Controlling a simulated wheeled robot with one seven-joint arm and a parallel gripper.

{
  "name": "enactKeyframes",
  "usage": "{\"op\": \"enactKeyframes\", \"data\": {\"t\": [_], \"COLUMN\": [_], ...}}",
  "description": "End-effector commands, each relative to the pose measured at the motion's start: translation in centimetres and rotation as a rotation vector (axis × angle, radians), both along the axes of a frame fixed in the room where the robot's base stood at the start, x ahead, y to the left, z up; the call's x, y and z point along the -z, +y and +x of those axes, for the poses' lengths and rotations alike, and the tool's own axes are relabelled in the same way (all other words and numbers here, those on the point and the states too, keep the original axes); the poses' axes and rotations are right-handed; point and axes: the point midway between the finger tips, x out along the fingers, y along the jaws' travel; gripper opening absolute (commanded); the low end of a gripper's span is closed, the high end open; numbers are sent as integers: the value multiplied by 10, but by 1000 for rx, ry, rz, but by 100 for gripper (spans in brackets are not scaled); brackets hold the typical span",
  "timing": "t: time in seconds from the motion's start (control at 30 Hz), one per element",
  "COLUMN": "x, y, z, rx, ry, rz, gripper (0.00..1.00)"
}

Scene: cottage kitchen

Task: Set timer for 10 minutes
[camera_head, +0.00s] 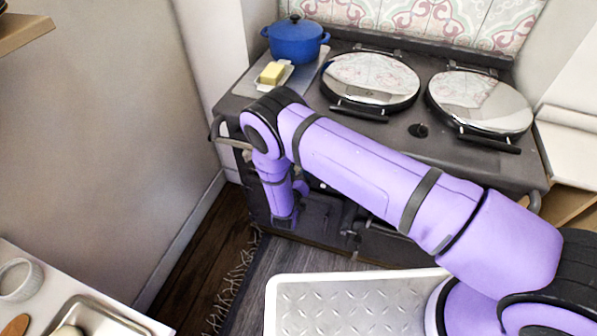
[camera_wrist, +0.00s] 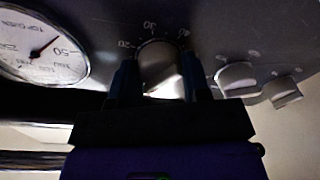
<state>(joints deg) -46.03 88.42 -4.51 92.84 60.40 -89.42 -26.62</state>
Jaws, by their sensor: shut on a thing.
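The timer knob (camera_wrist: 160,68) is a round metallic dial on the dark stove front, in the middle of the wrist view. Numbers 20, 30 and 40 show on the panel around its top. My gripper (camera_wrist: 160,88) has one finger on each side of the knob and is shut on it. The lower part of the knob is hidden behind my gripper. In the head view the knob and the gripper's fingertips are hidden behind my purple arm, which reaches down in front of the stove (camera_head: 440,150).
Two smaller knobs (camera_wrist: 237,76) (camera_wrist: 282,91) sit right of the timer knob. A round oven gauge (camera_wrist: 40,48) is at the left. A blue pot (camera_head: 295,42) and butter (camera_head: 272,73) stand on the stove top. A counter (camera_head: 40,300) is at lower left.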

Motion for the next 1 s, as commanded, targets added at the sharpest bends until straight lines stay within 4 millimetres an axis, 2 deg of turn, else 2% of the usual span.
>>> {"op": "enactKeyframes", "data": {"t": [0.2, 0.5, 1.0], "x": [1, 1, 1], "y": [0, 0, 0], "z": [-1, -1, -1], "rx": [-1, 0, 0], "ry": [-58, -115, -137], "rz": [165, 320, 382], "gripper": [20, 20, 20]}}
